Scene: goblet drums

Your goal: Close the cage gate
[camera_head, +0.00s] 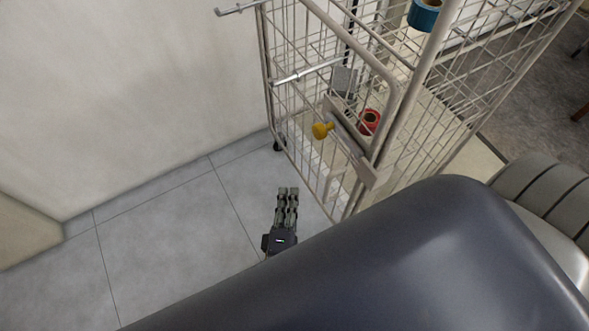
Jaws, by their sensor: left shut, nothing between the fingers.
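The wire cage (430,125) stands at the upper middle and right, with pale metal bars. The mesh panel that I take for the cage gate (297,115) faces the left side of the view. I cannot tell how far the gate stands open. My left gripper (288,190) is shut and empty, above the floor to the lower left of the gate and apart from the knob. My right gripper is not in view.
A red roll (370,122) and a grey box (344,80) are inside the cage, with a blue roll (424,15) higher up. A plain wall (130,90) borders the left. The tiled floor (165,240) at lower left is clear.

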